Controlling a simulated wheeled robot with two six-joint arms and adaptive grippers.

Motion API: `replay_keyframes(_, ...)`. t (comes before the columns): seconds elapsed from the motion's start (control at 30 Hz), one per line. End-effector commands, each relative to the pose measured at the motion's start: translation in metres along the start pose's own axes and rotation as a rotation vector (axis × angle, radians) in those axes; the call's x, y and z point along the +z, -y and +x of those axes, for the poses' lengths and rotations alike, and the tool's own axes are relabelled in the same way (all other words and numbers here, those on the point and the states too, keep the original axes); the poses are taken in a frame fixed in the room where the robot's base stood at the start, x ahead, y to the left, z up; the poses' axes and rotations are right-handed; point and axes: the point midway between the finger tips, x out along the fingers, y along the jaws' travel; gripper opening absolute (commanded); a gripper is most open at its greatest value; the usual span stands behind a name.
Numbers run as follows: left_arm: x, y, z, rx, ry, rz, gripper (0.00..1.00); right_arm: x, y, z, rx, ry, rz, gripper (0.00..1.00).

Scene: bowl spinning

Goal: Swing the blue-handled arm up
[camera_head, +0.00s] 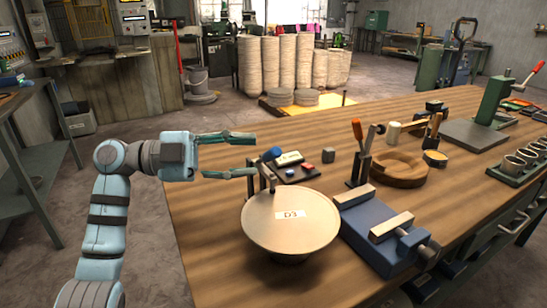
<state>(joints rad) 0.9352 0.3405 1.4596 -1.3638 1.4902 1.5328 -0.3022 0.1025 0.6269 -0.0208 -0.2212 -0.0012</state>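The blue-handled arm (270,155) shows its blue knob at the back left of a pale disc-shaped bowl (290,235) labelled D3. A short metal part of the arm (267,181) reaches down at the bowl's rim; the rest is hard to make out. My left gripper (254,154) comes in from the left with its two teal fingers spread apart and nothing between them. Its fingertips end just left of the blue knob in the picture; I cannot tell the depth gap. My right gripper is not in view.
A blue vise (375,240) stands right of the bowl on the wooden bench (215,245). Behind are a dark tray (297,174) with small items, a wooden ring (400,172) and upright tools with orange handles (358,133). A green press (493,97) stands at far right.

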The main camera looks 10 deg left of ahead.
Motion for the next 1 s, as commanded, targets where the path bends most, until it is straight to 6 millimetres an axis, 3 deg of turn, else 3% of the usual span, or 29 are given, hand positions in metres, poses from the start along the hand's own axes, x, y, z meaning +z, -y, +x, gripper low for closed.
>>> replay_keyframes(0.1, 0.000, -0.001, 0.028, -0.001, -0.006, 0.002, 0.36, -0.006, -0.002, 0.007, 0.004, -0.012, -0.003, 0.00)
replay_keyframes(0.23, 0.000, -0.001, 0.049, -0.001, -0.004, 0.001, 0.36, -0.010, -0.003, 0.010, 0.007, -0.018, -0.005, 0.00)
replay_keyframes(0.6, 0.000, 0.001, 0.059, -0.001, -0.002, 0.000, 0.36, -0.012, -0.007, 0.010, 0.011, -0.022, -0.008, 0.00)
replay_keyframes(0.83, 0.000, 0.000, 0.058, -0.001, -0.002, 0.000, 0.00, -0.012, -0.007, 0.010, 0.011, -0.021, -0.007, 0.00)
replay_keyframes(1.0, 0.000, 0.000, 0.058, -0.001, -0.002, 0.000, 0.00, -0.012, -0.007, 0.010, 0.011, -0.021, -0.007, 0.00)
